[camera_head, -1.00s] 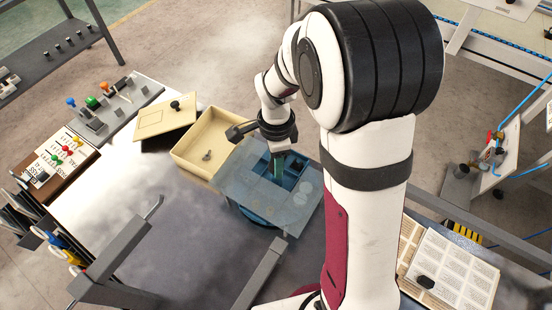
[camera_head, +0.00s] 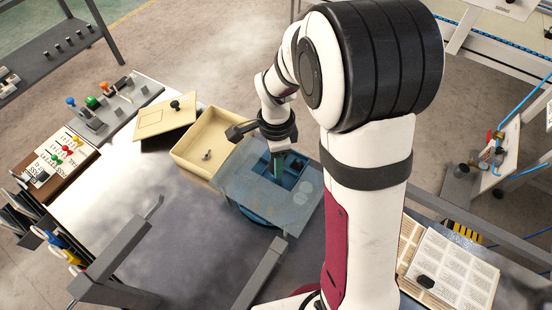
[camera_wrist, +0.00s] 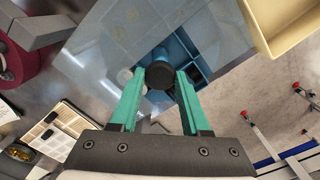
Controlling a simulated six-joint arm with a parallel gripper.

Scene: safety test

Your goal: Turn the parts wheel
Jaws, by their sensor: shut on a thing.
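The parts wheel (camera_head: 255,214) is a round blue tray with divided compartments, standing on the grey bench. A see-through plate (camera_head: 243,190) covers much of it, and open blue compartments show at its back right. In the wrist view the compartments (camera_wrist: 202,66) lie beyond my fingertips. My gripper (camera_head: 277,168) reaches down over the opening. Its two green fingers (camera_wrist: 157,85) are shut on a dark round knob (camera_wrist: 160,72) of the wheel. In the head view my wrist hides the knob.
A cream open box (camera_head: 203,146) holding a small metal part stands close to the wheel's left. Its lid (camera_head: 163,120) lies farther left. Switch panels (camera_head: 60,160) line the left bench edge. An open book (camera_head: 450,272) lies at the right.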

